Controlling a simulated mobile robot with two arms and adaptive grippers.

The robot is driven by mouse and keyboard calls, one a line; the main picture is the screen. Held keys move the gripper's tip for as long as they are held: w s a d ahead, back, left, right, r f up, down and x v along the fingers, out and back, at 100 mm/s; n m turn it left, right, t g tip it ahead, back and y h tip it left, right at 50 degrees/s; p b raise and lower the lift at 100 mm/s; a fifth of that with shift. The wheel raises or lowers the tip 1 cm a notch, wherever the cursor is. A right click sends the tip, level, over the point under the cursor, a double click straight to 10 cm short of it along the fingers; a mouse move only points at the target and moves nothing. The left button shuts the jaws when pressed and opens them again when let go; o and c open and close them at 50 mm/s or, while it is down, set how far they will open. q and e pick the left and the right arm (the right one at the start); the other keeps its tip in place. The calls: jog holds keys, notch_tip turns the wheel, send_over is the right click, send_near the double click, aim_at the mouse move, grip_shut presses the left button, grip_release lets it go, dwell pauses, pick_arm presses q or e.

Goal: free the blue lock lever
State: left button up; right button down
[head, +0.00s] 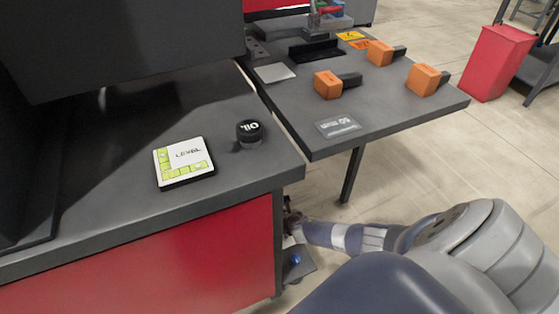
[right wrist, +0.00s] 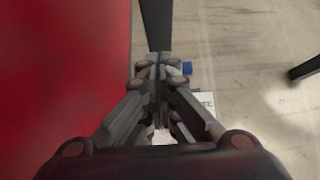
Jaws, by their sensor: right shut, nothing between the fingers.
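The blue lock lever shows only as a small blue piece (head: 296,260) by a dark plate low beside the red cabinet in the head view. In the right wrist view a blue end (right wrist: 187,68) shows just right of my fingertips; the rest is hidden behind the fingers. My right gripper (right wrist: 160,64) is shut and empty, close to the blue piece; I cannot tell whether it touches. In the head view this gripper (head: 289,216) is at the cabinet's right side, below the worktop. My left gripper is out of view.
The red cabinet (head: 170,265) stands close left of my right gripper. Its dark worktop carries a level indicator (head: 185,162) and a black oil cap (head: 249,131). A red bin (head: 495,62) stands on open floor.

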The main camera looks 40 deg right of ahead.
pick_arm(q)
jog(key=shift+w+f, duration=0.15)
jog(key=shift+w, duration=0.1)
pick_arm(e)
jog(key=shift+w+d+f, duration=0.1)
jog(key=shift+w+f, duration=0.05)
jog(key=shift+w, duration=0.4)
